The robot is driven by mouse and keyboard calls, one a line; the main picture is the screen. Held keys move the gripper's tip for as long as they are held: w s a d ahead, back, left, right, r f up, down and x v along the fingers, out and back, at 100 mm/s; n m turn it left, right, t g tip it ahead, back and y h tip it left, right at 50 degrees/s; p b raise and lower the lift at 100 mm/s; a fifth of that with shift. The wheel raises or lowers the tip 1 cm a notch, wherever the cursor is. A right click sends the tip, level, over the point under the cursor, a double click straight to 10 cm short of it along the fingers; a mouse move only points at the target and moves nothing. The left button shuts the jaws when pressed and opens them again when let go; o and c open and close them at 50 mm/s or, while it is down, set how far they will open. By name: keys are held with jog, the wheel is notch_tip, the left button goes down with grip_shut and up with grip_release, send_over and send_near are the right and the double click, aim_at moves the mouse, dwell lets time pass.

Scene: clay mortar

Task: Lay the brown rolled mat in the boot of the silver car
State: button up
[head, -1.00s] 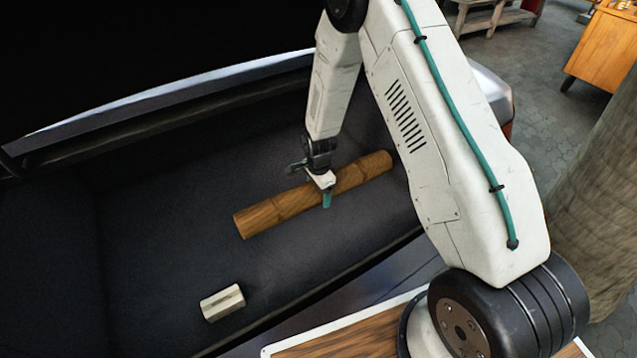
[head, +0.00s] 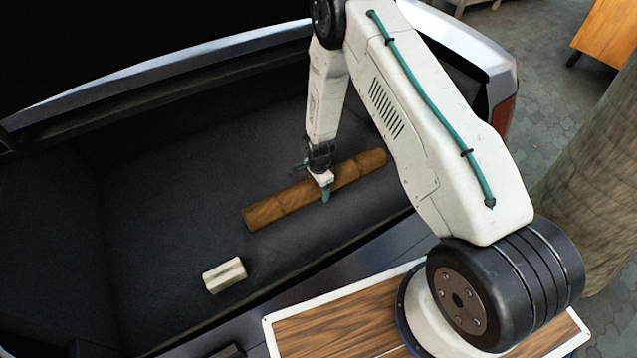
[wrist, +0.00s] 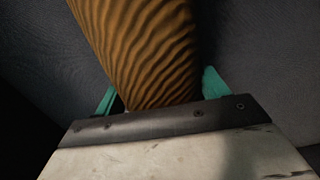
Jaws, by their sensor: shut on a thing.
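The brown rolled mat (head: 275,208) is inside the dark boot (head: 165,240) of the silver car (head: 200,52), lying slantwise across the middle. In the head view it appears low over or on the boot floor; I cannot tell whether it touches. My gripper (head: 326,192) is shut on the mat near its middle, with a teal fingertip showing on the near side. In the wrist view the mat (wrist: 145,45) runs up from between the teal fingers (wrist: 160,92), one on each side. The gripper's body hides part of the mat there.
A small pale block (head: 224,275) lies on the boot floor, nearer than the mat and to its left. The boot's near edge runs in front of both. A thick round trunk-like column (head: 590,190) stands at the right, and an orange wooden cabinet (head: 605,35) stands behind it.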

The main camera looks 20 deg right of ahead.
jog(key=o, duration=1.5)
jog(key=shift+f, duration=0.1)
